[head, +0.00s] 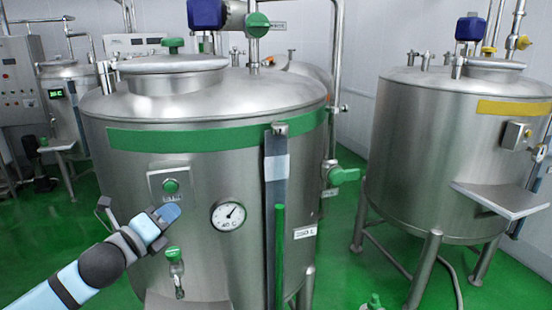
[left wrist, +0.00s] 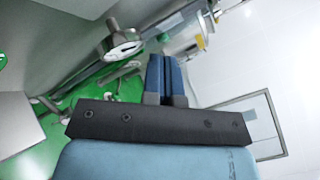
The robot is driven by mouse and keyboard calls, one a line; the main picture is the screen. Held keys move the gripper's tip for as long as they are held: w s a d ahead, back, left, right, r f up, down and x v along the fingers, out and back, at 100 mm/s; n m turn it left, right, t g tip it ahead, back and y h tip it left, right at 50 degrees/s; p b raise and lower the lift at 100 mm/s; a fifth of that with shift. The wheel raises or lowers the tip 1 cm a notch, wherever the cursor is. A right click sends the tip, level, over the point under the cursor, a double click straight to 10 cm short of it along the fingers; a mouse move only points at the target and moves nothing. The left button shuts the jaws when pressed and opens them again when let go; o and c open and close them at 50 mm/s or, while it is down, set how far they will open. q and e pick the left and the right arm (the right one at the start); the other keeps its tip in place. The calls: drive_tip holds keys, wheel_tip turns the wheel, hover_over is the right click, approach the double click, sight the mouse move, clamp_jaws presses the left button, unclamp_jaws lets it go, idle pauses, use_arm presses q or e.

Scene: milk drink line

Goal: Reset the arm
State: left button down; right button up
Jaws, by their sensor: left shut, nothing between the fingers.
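My left arm comes in from the lower left in the head view. My left gripper (head: 168,213) is raised in front of the large steel tank with the green band (head: 120,138). It is just below and beside the tank's green button panel (head: 170,186). In the left wrist view the two blue fingers of my left gripper (left wrist: 165,78) are together, with nothing between them. Whether the gripper touches the tank cannot be told. My right gripper is not in view.
A round dial gauge (head: 229,215) and a small green-handled tap (head: 175,270) are on the tank front near my gripper. A second tank with a yellow band (head: 510,108) stands at the right. A control cabinet (head: 20,80) is at the far left. Green floor shows between them.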

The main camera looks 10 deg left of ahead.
use_arm(q)
drive_tip(key=s+d+f+n+g, duration=0.25)
drive_tip(key=f+n, duration=0.35)
drive_tip(key=f, duration=0.5)
drive_tip(key=s+d+f+n+g, duration=0.1)
drive_tip(key=s+d+f+n, duration=0.25)
drive_tip(key=f+n, duration=0.45)
drive_tip(key=s+d+f+n+g, duration=0.1)
drive_tip(key=s+d+f+n, duration=0.2)
drive_tip(key=s+f, duration=0.3)
drive_tip(key=s+d+f+n+g+y, duration=0.1)
drive_tip(key=s+d+f+n, duration=0.2)
drive_tip(key=s+f+n, duration=0.2)
drive_tip(key=s+d+f+n+g, duration=0.1)
drive_tip(key=s+d+f+n, duration=0.2)
drive_tip(key=s+f, duration=0.4)
wheel_tip(320, 180, down, 3)
drive_tip(key=shift+d+f+n+g, duration=0.1)
drive_tip(key=shift+d+n+g, duration=0.2)
drive_tip(key=shift+n, duration=0.2)
drive_tip(key=shift+a, duration=0.1)
